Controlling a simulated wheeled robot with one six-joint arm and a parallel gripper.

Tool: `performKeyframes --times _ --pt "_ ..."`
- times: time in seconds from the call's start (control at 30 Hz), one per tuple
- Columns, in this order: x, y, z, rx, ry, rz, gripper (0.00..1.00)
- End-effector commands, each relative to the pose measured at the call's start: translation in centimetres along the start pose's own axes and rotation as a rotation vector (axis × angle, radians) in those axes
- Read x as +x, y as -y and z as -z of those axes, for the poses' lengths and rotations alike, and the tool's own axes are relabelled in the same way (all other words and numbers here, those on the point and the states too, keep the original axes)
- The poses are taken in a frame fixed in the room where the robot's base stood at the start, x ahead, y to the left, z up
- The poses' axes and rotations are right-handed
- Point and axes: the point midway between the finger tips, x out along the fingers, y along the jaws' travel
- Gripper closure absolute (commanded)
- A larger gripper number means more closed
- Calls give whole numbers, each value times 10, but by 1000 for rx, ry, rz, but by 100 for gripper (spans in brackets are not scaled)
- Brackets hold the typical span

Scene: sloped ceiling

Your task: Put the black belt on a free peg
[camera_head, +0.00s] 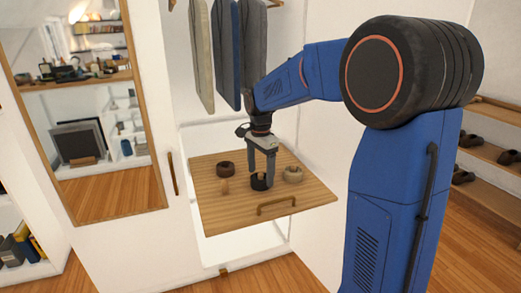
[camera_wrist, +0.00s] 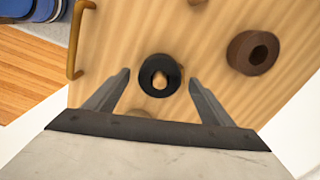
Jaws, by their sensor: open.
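The black belt (camera_head: 259,183) is a coiled ring on the pull-out wooden board (camera_head: 225,222). In the wrist view the black belt (camera_wrist: 145,80) shows a wooden peg (camera_wrist: 160,81) inside its hole, so it looks to be around that peg. My gripper (camera_head: 262,179) points down over it. In the wrist view my open, empty gripper (camera_wrist: 159,79) has one finger on each side of the ring, with gaps. A bare peg (camera_head: 224,186) stands left of the black belt; the tip of a peg (camera_wrist: 195,2) also shows at the wrist view's top edge.
A brown belt (camera_head: 225,169) lies at the board's back left, also in the wrist view (camera_wrist: 241,50). A beige belt (camera_head: 293,174) lies to the right. The board's front has a handle (camera_head: 276,206). Clothes (camera_head: 226,60) hang above and behind.

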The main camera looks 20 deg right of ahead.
Motion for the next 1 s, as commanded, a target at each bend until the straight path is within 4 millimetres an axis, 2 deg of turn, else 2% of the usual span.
performKeyframes --times 0.7,0.8,1.0 --pt "-135 0 0 0 -1 3 24" --pt "-148 1 0 0 -1 3 24" --pt "-161 0 0 0 0 2 24"
